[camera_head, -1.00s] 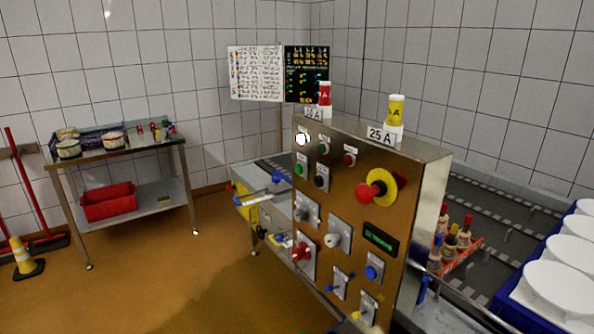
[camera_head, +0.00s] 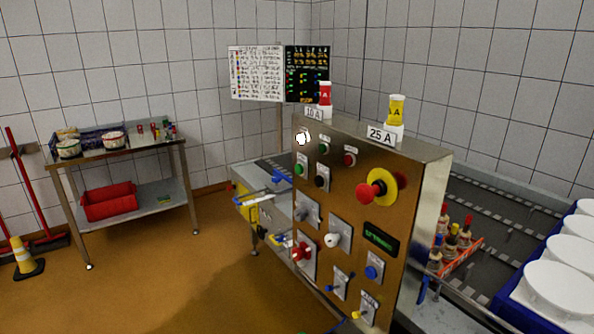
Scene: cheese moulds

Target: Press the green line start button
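A brown metal control panel (camera_head: 343,205) stands in the middle, facing left and toward me. Two green buttons show on it: one at the top (camera_head: 324,148) and one lower left (camera_head: 301,169). I cannot read which one is labelled line start. A black button (camera_head: 322,177) and a red button (camera_head: 349,159) sit beside them, and a white round lamp (camera_head: 302,138) is at the upper left corner. A large red mushroom button on a yellow disc (camera_head: 370,192) is to the right. Neither of my grippers is in view.
A conveyor (camera_head: 487,222) runs behind the panel to the right, with a blue crate of white moulds (camera_head: 511,303). A steel table (camera_head: 117,152) with a red bin (camera_head: 109,202) stands left, near a yellow cone (camera_head: 24,260). The orange floor (camera_head: 165,275) between is open.

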